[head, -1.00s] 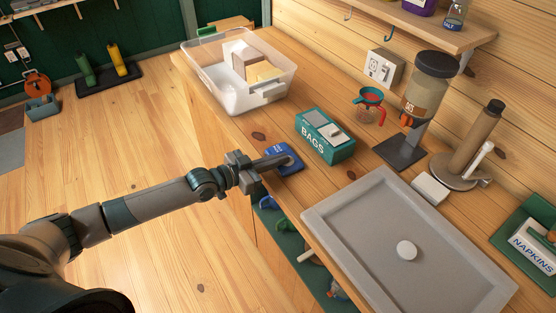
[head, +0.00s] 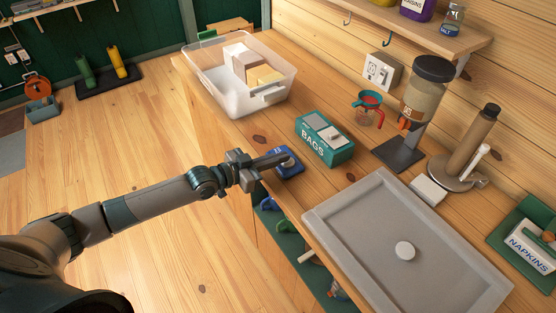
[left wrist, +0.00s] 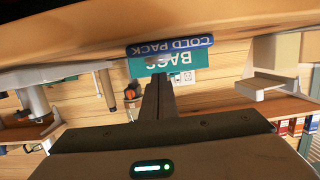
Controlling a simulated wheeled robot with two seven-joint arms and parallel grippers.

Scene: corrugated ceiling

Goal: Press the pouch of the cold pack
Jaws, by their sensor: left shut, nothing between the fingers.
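The cold pack (head: 287,167) is a small blue flat pack lying near the front edge of the wooden counter. It also shows in the left wrist view (left wrist: 190,46), with the words COLD PACK on its edge. My left gripper (head: 284,157) is shut with nothing between its fingers. Its fingertips are over the top of the cold pack and seem to be at its surface; I cannot tell whether they press into it. In the left wrist view the shut fingers (left wrist: 157,82) point at the pack. My right gripper is not in view.
The green BAGS box (head: 325,140) stands just behind and right of the pack. A clear bin (head: 232,100) with boxes is at the back left. A grey tray (head: 335,225) lies to the right. A dispenser (head: 428,90) stands by the wall.

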